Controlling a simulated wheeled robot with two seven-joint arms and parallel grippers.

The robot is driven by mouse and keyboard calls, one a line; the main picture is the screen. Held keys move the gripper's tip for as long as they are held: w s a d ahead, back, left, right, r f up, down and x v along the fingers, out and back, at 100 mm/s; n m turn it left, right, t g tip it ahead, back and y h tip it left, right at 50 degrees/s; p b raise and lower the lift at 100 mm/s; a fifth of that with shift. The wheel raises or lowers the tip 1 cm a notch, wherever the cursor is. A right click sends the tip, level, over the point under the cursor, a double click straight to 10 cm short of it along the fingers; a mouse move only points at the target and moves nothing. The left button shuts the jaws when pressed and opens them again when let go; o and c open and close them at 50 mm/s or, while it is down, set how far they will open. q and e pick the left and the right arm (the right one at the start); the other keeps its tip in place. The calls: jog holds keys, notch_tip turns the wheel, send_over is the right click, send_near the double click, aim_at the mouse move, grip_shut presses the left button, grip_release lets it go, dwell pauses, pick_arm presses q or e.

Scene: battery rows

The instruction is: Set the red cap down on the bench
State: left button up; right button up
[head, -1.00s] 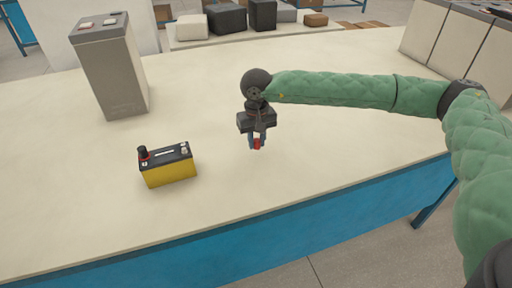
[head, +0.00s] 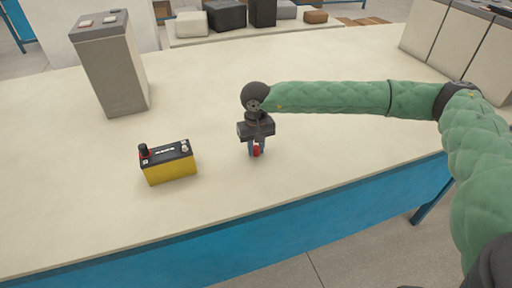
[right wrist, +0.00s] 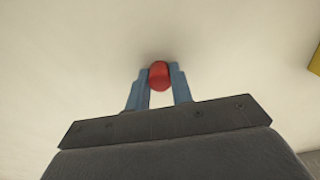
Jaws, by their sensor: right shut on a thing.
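The red cap (head: 256,151) is between the fingertips of my right gripper (head: 256,149), close to the bench top (head: 330,150); I cannot tell whether it touches. In the right wrist view the red cap (right wrist: 159,75) sits between the blue fingers of the right gripper (right wrist: 160,78), which is shut on it. A soft shadow lies on the pale surface beside the cap. My left gripper is in no view.
A yellow battery with a black top (head: 169,163) stands to the left of the gripper. A tall grey battery (head: 113,65) stands at the back left. Grey units (head: 459,45) stand at the back right. The bench around the gripper is clear.

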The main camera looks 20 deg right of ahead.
aim_at(256, 147)
jog(key=o, duration=0.9)
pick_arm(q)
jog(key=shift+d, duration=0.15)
pick_arm(e)
jog(key=shift+r, duration=0.3)
notch_tip(256, 147, up, 8)
jog(key=shift+f+b, duration=0.1)
jog(key=shift+b, duration=0.45)
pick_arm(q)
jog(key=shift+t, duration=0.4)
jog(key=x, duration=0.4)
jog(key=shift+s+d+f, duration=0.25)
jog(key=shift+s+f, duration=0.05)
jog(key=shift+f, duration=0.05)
pick_arm(e)
notch_tip(256, 147, up, 4)
jog(key=shift+f, duration=0.1)
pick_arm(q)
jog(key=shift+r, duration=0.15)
